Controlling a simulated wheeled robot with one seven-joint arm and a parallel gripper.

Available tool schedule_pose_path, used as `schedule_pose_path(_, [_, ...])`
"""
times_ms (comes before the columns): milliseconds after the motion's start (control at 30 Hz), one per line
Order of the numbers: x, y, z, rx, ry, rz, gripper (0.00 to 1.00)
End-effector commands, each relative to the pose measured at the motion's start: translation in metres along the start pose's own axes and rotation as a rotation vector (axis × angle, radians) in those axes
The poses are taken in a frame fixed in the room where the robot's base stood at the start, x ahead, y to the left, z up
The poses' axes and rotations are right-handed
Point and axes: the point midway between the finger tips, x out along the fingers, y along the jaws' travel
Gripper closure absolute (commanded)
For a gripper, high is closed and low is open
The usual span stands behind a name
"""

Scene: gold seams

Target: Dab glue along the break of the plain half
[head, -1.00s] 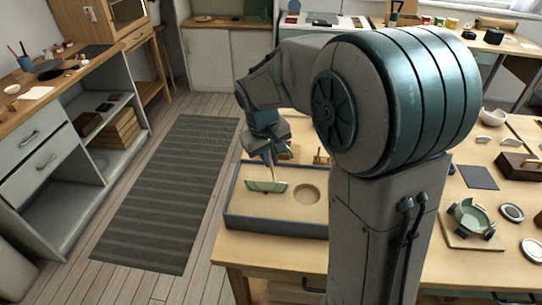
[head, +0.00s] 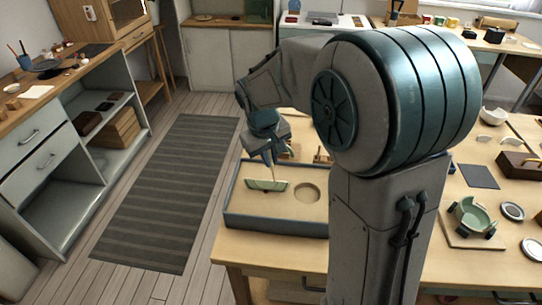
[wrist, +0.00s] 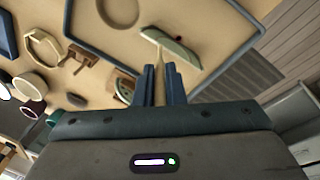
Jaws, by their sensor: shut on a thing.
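The plain half (head: 266,185) is a pale green piece of a broken vessel, with a light edge along its top. It sits in the sand-coloured bed of a blue-grey-rimmed tray (head: 275,227). It also shows in the wrist view (wrist: 183,49). My gripper (head: 268,147) is above the half, pointing down. Its fingers in the wrist view (wrist: 161,86) are shut on a thin pale wooden stick (wrist: 158,62). The stick's tip is at or just above the half's light edge; I cannot tell whether it touches. No glue can be made out.
A round recess (head: 307,192) lies in the bed right of the half. A small wooden stand (wrist: 88,62) is outside the tray. My arm hides the middle.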

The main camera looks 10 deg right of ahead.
Motion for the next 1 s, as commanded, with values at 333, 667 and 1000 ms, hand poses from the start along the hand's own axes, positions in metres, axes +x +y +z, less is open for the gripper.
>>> schedule_pose_path(333, [-0.004, 0.001, -0.001, 0.000, 0.000, 0.000, 1.00])
schedule_pose_path(667, [-0.007, -0.009, -0.008, -0.002, 0.000, 0.000, 1.00])
schedule_pose_path(1000, [-0.009, -0.018, -0.015, -0.001, -0.001, 0.000, 1.00])
